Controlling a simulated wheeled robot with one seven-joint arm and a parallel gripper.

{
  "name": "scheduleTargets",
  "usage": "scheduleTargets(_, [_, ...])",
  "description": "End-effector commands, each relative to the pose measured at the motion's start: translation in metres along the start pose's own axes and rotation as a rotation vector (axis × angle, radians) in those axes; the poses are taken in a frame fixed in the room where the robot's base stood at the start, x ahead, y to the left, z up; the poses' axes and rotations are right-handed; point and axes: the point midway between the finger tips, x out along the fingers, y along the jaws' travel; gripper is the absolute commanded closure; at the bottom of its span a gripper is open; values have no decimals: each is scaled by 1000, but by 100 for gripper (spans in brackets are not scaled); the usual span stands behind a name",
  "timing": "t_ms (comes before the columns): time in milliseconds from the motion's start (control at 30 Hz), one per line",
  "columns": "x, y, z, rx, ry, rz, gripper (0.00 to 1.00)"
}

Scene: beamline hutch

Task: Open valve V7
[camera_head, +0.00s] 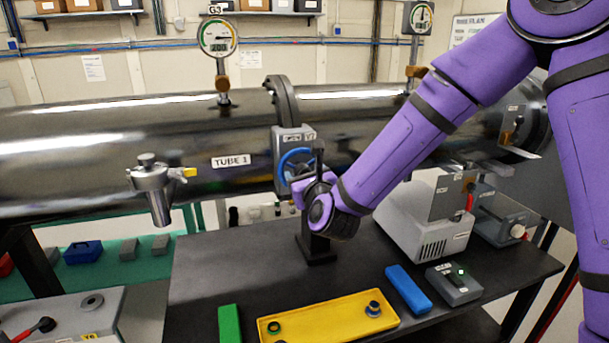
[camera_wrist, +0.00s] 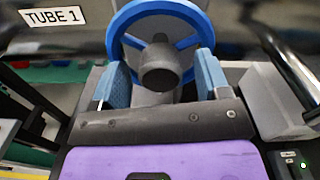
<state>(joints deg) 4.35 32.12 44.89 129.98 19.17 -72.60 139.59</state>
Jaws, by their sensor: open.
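The valve (camera_head: 292,140) is a grey housing on the big dark tube, with a small label that seems to read V7 and a blue handwheel (camera_head: 284,165) facing me. In the wrist view the blue handwheel (camera_wrist: 193,41) fills the top middle, with spokes and a dark grey hub. My gripper (camera_wrist: 163,78) is open, with one blue-grey finger on each side of the hub, at the wheel's lower part. I cannot tell whether the fingers touch the rim. In the head view my gripper (camera_head: 298,181) and wrist hide the wheel's lower right.
A dark post (camera_head: 317,245) stands on the black table right below my wrist. A yellow tray (camera_head: 335,322), a blue block (camera_head: 408,290) and a grey box with a green light (camera_head: 453,284) lie in front. Gauge G3 (camera_head: 217,38) rises from the tube (camera_head: 90,150).

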Motion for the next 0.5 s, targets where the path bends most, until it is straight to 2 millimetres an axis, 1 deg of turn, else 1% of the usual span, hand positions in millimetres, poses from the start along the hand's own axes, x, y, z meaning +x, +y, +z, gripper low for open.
scheduleTargets(100, [5,0,0,0,0,0,31])
scheduleTargets(367, [6,0,0,-1,0,0,31])
scheduleTargets(467, [6,0,0,-1,0,0,51])
scheduleTargets(500, [6,0,0,-1,0,0,60])
